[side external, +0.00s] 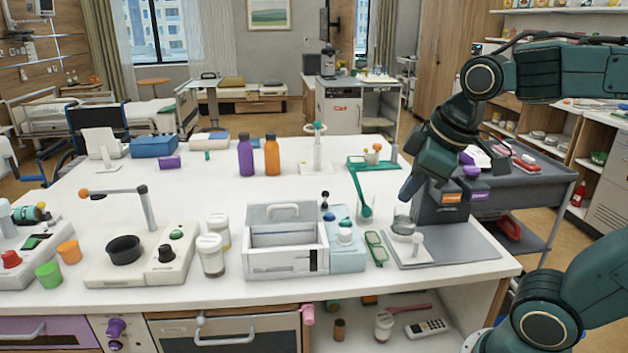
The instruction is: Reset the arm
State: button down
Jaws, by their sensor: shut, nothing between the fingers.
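My arm is dark teal and reaches in from the right. My gripper (406,196) points down and to the left above the right part of the white table (190,190). It is shut and empty. Its tips are just above a small clear glass (403,224) in this view; I cannot tell the exact gap. The glass is by the grey tray (460,246), near a small white knobbed piece (417,243). A dark dispenser block (440,206) with orange and purple labels stands behind, partly hidden by my arm.
Close by are green glasses (376,248), a green spoon-like tool (361,195) and a white caddy (286,260). Purple (245,158) and orange (272,157) bottles stand farther back. A grey cart (540,176) is at the right.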

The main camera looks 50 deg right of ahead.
jog(key=s+a+f+m, duration=0.2)
jog(key=s+m, duration=0.1)
jog(key=s, duration=0.2)
jog(key=shift+s+a+f+m+t+y, duration=0.15)
jog(key=shift+s+a+m+t+y, duration=0.15)
jog(key=shift+s+y, duration=0.1)
